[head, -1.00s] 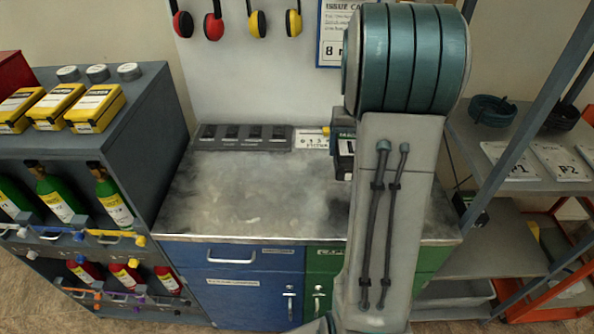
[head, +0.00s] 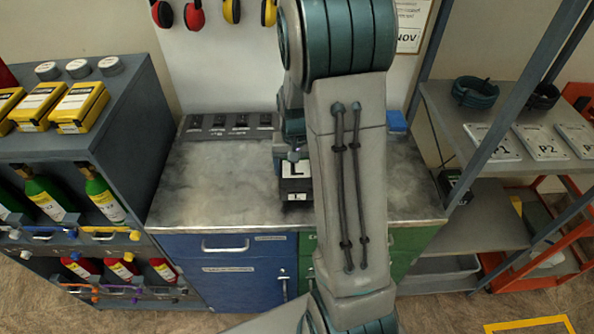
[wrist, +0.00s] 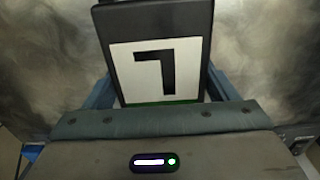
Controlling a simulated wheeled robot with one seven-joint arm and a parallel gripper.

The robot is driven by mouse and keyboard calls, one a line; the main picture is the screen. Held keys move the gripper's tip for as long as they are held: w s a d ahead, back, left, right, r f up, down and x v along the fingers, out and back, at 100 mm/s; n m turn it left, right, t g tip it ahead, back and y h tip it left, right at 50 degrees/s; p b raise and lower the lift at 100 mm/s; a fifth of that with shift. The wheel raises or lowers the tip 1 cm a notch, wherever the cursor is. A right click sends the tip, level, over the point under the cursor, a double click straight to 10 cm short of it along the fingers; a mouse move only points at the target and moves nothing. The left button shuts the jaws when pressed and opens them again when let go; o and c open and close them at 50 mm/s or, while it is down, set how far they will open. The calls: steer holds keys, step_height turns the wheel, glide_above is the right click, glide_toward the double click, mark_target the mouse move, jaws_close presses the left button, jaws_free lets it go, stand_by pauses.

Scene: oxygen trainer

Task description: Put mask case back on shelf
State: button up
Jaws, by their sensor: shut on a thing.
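The mask case is black with a white label bearing a dark letter L; it shows left of my arm in the head view (head: 295,189) and fills the middle of the wrist view (wrist: 158,28). My gripper (head: 293,160) is shut on the case and holds it over the front part of the worktop. In the wrist view its blue fingers (wrist: 155,100) flank the case on both sides. My arm hides part of the gripper. The shelf unit at the right has an upper board (head: 455,130) and a lower board (head: 490,225).
The upper board holds plates marked P1 (head: 492,143) and P2 (head: 540,141) and a coiled cable (head: 475,93). A dark box (head: 450,187) sits at the lower board's left. A shelf post (head: 525,105) stands in front. Bottles and yellow boxes fill the left rack (head: 135,115).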

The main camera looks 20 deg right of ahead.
steer(key=shift+f, duration=1.55)
